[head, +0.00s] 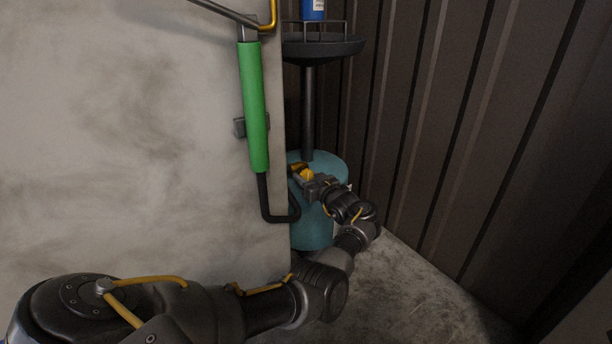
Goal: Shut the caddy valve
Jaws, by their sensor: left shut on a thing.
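The caddy is a teal drum (315,232) on the floor just beyond the pale wall's edge. A dark post rises from it to a wide dark pan (325,48). The caddy valve shows as a small yellow piece (306,174) near the drum's top. My left gripper (303,177) reaches across from the left and is shut on the yellow valve piece. The fingers hide part of it, and I cannot tell the handle's angle. My right gripper is out of view.
A pale stained wall or panel (120,130) fills the left. A green sleeve (253,105) on a bent dark pipe (265,200) hangs close to my gripper. A blue container (313,9) stands above the pan. Dark corrugated wall (460,120) closes the right; floor (420,295) is clear.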

